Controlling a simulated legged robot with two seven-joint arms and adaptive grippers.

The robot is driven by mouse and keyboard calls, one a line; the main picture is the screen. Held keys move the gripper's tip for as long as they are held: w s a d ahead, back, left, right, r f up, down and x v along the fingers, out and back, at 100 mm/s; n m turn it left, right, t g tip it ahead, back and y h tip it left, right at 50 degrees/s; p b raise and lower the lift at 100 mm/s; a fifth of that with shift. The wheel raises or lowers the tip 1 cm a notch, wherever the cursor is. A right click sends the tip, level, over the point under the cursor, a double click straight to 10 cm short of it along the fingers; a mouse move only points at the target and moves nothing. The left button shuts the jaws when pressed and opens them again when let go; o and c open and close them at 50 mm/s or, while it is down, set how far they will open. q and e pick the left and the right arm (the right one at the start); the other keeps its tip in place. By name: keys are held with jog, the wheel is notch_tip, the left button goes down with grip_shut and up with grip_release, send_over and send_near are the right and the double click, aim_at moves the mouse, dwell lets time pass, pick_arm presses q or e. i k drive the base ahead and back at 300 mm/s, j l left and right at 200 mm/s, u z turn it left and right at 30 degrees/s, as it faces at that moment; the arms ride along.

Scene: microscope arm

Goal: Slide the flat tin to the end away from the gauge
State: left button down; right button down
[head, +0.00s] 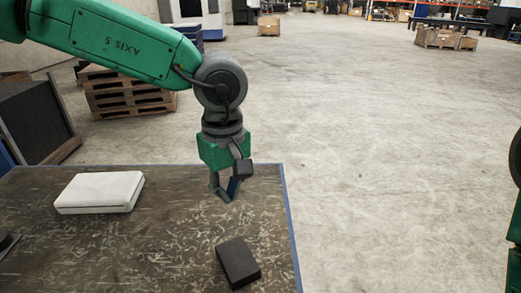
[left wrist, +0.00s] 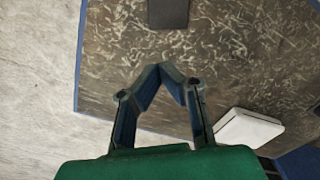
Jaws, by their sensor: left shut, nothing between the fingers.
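A white, flat, lidded box (head: 98,193), which looks like the flat tin, lies on the dark worn table at the left. It also shows at the lower right of the left wrist view (left wrist: 245,132). My left gripper (head: 228,195) points down over the table near its right edge, shut and empty, to the right of the white box and apart from it. Its fingers meet in the left wrist view (left wrist: 162,72). No gauge can be made out for sure. My right gripper is out of view; only part of that arm shows at the right edge.
A dark rectangular block (head: 238,262) lies near the table's front right and shows at the top of the left wrist view (left wrist: 168,12). Part of a dark object (head: 6,243) shows at the left picture edge. The tabletop (head: 165,235) between is clear. Pallets (head: 125,95) stand beyond.

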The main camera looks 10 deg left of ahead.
aim_at(103, 192)
jog(key=k, duration=1)
